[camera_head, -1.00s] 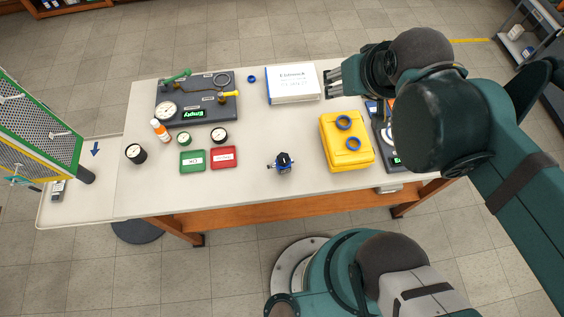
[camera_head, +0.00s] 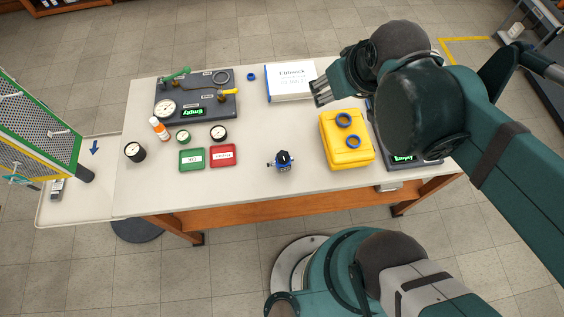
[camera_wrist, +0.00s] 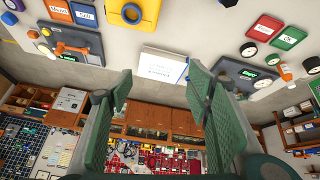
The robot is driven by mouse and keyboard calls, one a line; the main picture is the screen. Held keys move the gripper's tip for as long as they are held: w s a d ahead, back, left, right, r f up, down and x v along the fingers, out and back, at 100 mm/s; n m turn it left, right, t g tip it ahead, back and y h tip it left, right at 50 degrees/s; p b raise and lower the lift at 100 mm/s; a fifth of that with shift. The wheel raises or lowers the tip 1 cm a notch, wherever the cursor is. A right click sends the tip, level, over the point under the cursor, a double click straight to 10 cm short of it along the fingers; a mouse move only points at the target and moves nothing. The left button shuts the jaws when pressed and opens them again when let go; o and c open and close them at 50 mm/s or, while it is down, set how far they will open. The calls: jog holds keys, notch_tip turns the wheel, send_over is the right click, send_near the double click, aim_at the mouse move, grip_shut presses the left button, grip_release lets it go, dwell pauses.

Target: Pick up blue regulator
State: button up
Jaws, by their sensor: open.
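The blue regulator (camera_head: 283,160), a small blue body with a black knob, stands on the white table near its front edge, left of the yellow case. My gripper (camera_head: 317,93) is above the back of the table, beside the white box, well behind and to the right of the regulator. In the wrist view my gripper (camera_wrist: 160,95) has its two green fingers spread wide with nothing between them. I cannot make out the regulator in the wrist view.
A yellow case (camera_head: 345,155) with blue rings on it is right of the regulator. Green (camera_head: 192,160) and red (camera_head: 222,156) trays, gauges and a dark test panel (camera_head: 205,110) are to its left. A white box (camera_head: 290,83) lies at the back. The table around the regulator is clear.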

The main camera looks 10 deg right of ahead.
jog(key=a+f+n+g+b, duration=0.1)
jog(key=a+f+n+g, duration=0.2)
jog(key=a+f+n, duration=0.5)
jog(key=n+g+b, duration=0.2)
jog(key=n+g, duration=0.1)
jog(key=n, duration=0.5)
send_over(282, 156)
jog(key=f, duration=1.1)
jog(key=shift+w+d, duration=0.15)
jog(key=shift+w, duration=0.05)
jog(key=shift+s+a+f+n, duration=0.3)
jog(key=shift+s+f+n, duration=0.1)
jog(key=shift+n, duration=0.1)
jog(key=shift+w+f, duration=0.1)
jog(key=shift+f, duration=1.2)
jog(key=shift+f, duration=0.15)
jog(key=shift+d+f+b, duration=0.15)
jog(key=shift+f+b, duration=0.65)
jog(key=shift+f, duration=1.65)
jog(key=shift+w, duration=0.1)
